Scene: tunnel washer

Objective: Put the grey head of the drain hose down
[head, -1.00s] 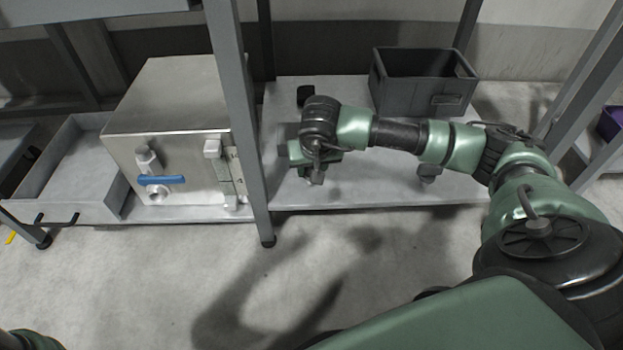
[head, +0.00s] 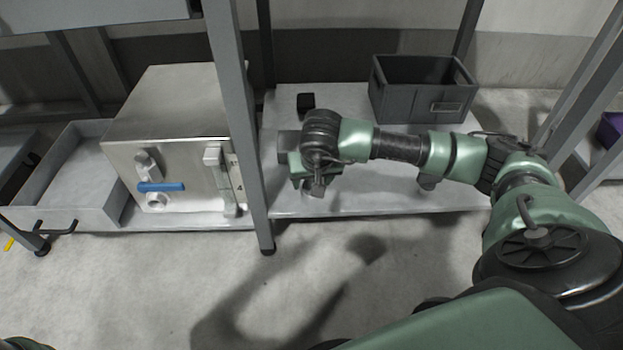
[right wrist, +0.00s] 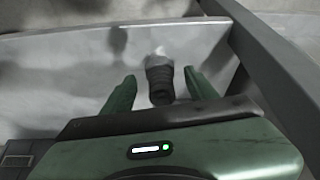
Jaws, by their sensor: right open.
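The grey head of the drain hose (right wrist: 158,62) shows in the right wrist view, with a black ribbed part (right wrist: 160,82) behind it. It lies between my right gripper's two green fingers, with a gap on each side. The right gripper (right wrist: 150,88) is open. In the head view my right gripper (head: 303,176) points down over the lower shelf close to its front edge, and the grey head (head: 315,188) shows just by it. Whether the head rests on the shelf is hard to tell. My left gripper is out of view.
A steel box with a blue lever (head: 161,187) stands left of the grey post (head: 238,130). A dark crate (head: 422,112) sits at the back right of the shelf (head: 400,192). A small black block (head: 306,102) is behind my wrist. Bare shelf lies right of the gripper.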

